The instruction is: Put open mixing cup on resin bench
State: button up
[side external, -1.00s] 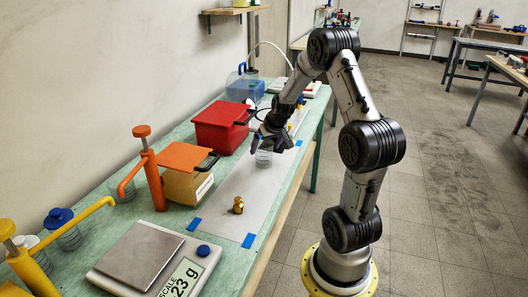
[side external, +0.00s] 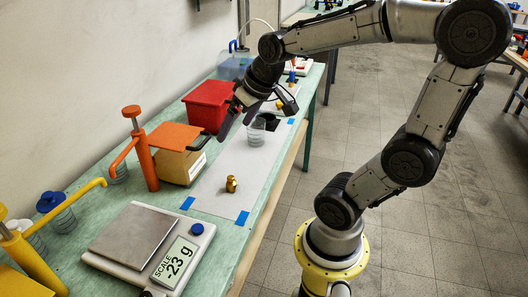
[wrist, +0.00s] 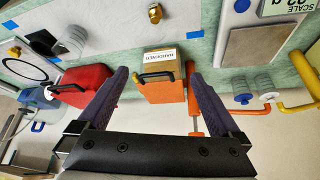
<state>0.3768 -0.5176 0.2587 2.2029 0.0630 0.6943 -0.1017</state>
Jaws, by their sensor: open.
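The open mixing cup, a clear ringed cup (side external: 257,132), stands upright on the pale grey mat (side external: 215,195) on the green resin bench (side external: 112,212), beside a black square (side external: 272,123). In the wrist view the cup (wrist: 75,38) is at the upper left, outside the fingers. My gripper (side external: 238,116) is open and empty, up and left of the cup in the side view, apart from it as far as I can tell. In the wrist view the fingers of my gripper (wrist: 158,76) are spread wide, with the orange-lidded hardener box beyond them.
The red box (side external: 208,106) and hardener box (side external: 179,160) stand along the wall side.

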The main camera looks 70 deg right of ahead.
jog(key=s+a+n+y, duration=0.1)
jog(key=s+a+n, duration=0.2)
jog(key=s+a, duration=0.6)
jog(key=shift+s+a+f+n+y, duration=0.15)
jog(key=shift+s+n+y, duration=0.15)
jog(key=shift+s, duration=0.05)
dwell(1.6)
